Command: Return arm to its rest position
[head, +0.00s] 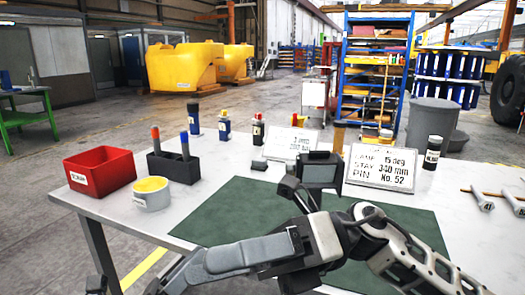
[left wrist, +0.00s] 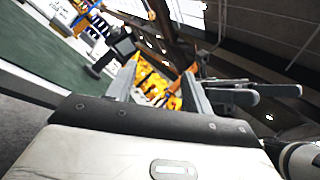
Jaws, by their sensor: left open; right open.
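My two arms overlap in the front of the head view, low over the near part of the table. Nothing shows held in either gripper. A dark boxy head on a short dark arm (head: 321,172) stands by the green mat (head: 236,211); it also shows in the left wrist view (left wrist: 124,45).
The table holds a red bin (head: 99,171), a round tub (head: 152,195), a dark marker holder (head: 173,167), small bottles and a lettered sign (head: 382,166). The mat's left part is clear. A grey barrel (head: 432,125) stands behind.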

